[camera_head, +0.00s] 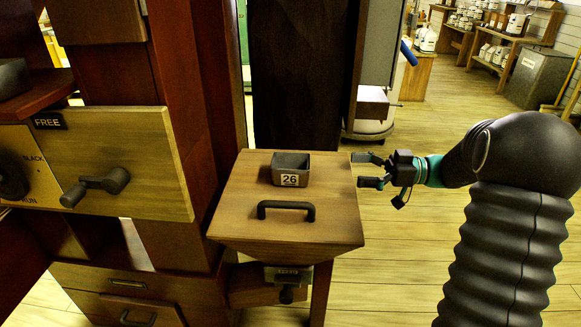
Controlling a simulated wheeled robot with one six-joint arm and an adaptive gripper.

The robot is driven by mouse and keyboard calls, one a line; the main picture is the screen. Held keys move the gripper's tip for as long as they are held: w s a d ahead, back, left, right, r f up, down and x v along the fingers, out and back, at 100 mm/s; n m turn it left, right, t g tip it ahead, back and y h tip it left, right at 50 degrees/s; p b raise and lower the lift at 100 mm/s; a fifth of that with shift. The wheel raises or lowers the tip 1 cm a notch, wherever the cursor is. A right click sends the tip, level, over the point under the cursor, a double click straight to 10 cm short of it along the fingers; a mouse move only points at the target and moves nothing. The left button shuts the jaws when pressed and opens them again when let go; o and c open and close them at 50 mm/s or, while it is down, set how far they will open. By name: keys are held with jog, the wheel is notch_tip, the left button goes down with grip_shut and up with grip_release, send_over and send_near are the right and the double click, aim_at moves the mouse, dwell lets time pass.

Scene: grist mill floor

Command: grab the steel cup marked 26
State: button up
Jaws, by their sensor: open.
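The steel cup marked 26 (291,169) is a small grey square cup with a white number label on its front. It stands upright on the wooden lid (240,200) of a box-like stand, behind the lid's black handle (286,208). My gripper (357,170) is open and empty, to the right of the cup and apart from it, by the lid's right edge. Its fingers point left toward the cup. The inside of the cup is too dark to make out.
A mill frame with a crank handle (97,187) and a FREE label stands at the left. A drawer (256,285) with a black knob is below the lid. A grey cabinet (377,70) stands behind. Open plank floor (420,240) lies to the right.

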jog(key=a, duration=0.3)
jog(key=a+p, duration=0.1)
jog(key=a, duration=0.7)
jog(key=shift+w+a+r+p, duration=0.1)
jog(key=shift+w+p, duration=0.2)
jog(key=shift+p, duration=0.05)
jog(key=c, duration=1.2)
